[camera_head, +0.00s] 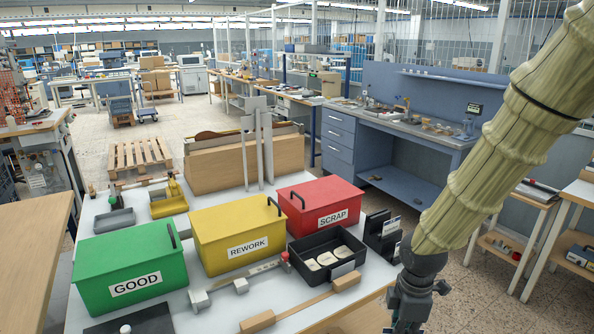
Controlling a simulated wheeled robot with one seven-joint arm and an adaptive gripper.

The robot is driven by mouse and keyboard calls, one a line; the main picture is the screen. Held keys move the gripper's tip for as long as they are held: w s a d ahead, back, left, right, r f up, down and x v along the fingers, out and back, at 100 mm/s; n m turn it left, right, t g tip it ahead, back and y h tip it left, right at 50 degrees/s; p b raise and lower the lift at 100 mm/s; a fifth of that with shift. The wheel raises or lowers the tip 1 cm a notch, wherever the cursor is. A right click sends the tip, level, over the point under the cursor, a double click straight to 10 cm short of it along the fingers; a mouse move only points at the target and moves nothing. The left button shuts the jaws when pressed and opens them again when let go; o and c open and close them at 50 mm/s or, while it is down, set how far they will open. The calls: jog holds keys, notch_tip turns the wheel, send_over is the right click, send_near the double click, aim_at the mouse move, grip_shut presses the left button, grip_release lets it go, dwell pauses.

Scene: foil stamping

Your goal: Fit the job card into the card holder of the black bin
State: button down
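The black bin (300,258) is an open tray on the white table, with several pale round pieces inside. A small grey plate (344,270) on its front right side looks like the card holder. A black upright rack (376,226) stands right of the bin. A white card-like piece (391,226) shows in it, which may be the job card; its print is too small to read. My gripper (409,314) hangs at the lower right, right of the bin and in front of the rack. The picture's bottom edge is close to its fingers, and I cannot tell their opening or any load.
A green GOOD bin (125,262), a yellow REWORK bin (235,222) and a red SCRAP bin (318,196) stand lidded on the table. A wooden-ended bar (300,306) lies in front of the black bin. Grey upright plates (268,145) rise behind the bins.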

jog(key=w+a+f+m, duration=0.2)
jog(key=f+m, duration=0.6)
jog(key=w+a+f+m, duration=0.2)
jog(key=a+f+m, duration=0.1)
jog(key=f+m, duration=0.4)
jog(key=shift+w+a+f+m, duration=0.2)
jog(key=shift+a+f+m, duration=0.15)
jog(key=shift+m, duration=0.55)
jog(key=shift+d, duration=0.2)
